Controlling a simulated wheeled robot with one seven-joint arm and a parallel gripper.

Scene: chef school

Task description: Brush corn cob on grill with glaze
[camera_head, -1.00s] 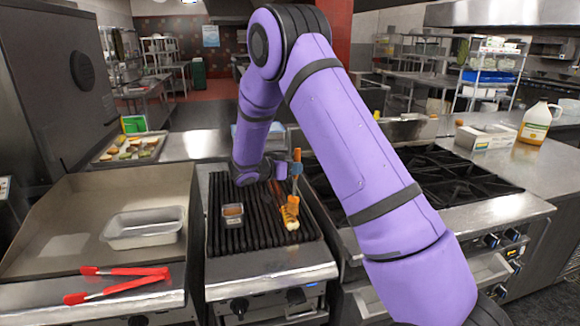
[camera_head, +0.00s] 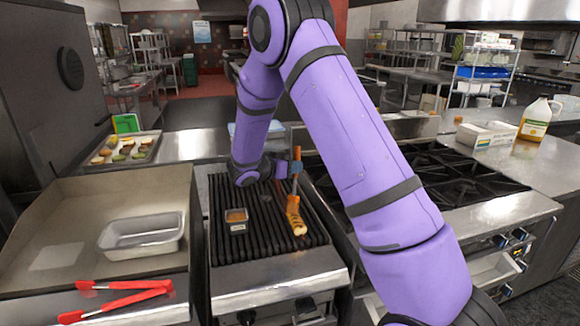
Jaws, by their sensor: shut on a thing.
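The corn cob (camera_head: 296,221) lies on the black ribbed grill (camera_head: 262,215), right of its middle, with its pale end toward the front. A small clear container of brown glaze (camera_head: 237,219) stands on the grill to the left of the cob. My gripper (camera_head: 290,169) is at the back right of the grill, shut on an upright brush with an orange-brown handle (camera_head: 297,160). The brush's lower end is at the far end of the cob; I cannot tell whether it touches. My arm hides part of the grill's back.
A metal pan (camera_head: 142,236) sits on the flat griddle at left, with red tongs (camera_head: 118,298) in front of it. A tray of food (camera_head: 127,149) is behind. Gas burners (camera_head: 430,180) lie to the right. A glaze jug (camera_head: 536,120) and a white box (camera_head: 487,134) stand far right.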

